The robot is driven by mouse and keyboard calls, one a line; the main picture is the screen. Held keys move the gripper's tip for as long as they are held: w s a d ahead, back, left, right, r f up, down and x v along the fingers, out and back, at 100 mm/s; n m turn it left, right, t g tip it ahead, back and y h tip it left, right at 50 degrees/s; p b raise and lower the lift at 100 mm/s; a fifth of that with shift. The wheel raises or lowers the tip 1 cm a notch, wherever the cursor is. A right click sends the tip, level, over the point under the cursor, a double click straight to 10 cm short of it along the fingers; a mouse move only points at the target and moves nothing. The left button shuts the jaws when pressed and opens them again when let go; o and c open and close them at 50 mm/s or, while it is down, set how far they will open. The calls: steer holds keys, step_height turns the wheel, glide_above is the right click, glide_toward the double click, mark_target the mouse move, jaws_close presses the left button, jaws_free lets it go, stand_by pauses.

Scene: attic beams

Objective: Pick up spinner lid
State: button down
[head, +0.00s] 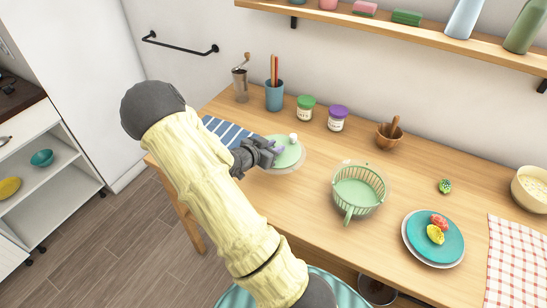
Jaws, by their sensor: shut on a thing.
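The spinner lid (287,158) is a round pale green disc with a small white knob on top, in the head view left of the middle. A paler rim shows around its lower edge. My gripper (274,151) is at the lid's left side, shut on it. The fingertips are small and partly hidden by the wrist. I cannot tell whether the lid rests on the table or is slightly above it. The green slotted spinner basket (358,191), with a handle towards the front, stands to the right of the lid.
On the wooden table (310,205), a striped cloth (224,130) lies left of the lid. A blue cup (274,97), a grinder (241,82), and green-lidded (305,108) and purple-lidded (337,118) jars stand behind. A teal plate (434,237) with food is at right.

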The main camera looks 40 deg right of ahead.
steer(key=shift+r, duration=1.4)
